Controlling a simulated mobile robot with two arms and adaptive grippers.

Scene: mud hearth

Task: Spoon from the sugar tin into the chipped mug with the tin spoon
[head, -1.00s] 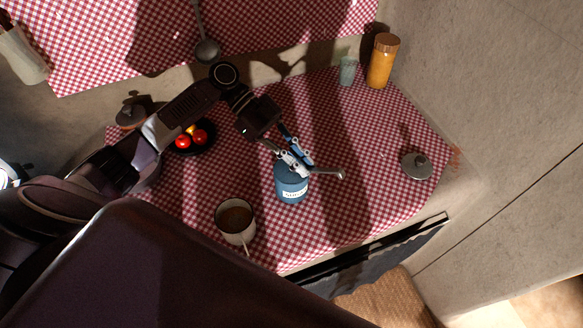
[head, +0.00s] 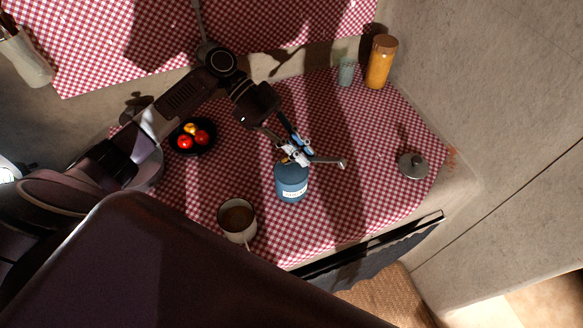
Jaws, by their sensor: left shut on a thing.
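The blue sugar tin (head: 291,187) stands upright on the checked cloth, with a white label on its front. My left gripper (head: 297,155) is right above the tin's top, shut on the tin spoon (head: 331,161). The spoon lies roughly level, and its bowl end sticks out to the right past the tin. Whether the bowl holds sugar is too small to tell. The gripper hides much of the tin's opening. The chipped mug (head: 237,219), white with a brown content, stands to the left and nearer. My right gripper is not in view.
A dark bowl of red and yellow fruit (head: 192,137) stands left, beside my arm. A grey lid (head: 413,166) lies at the right. An orange jar (head: 381,62) and a pale green cup (head: 346,72) stand at the back. Cloth between tin and lid is clear.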

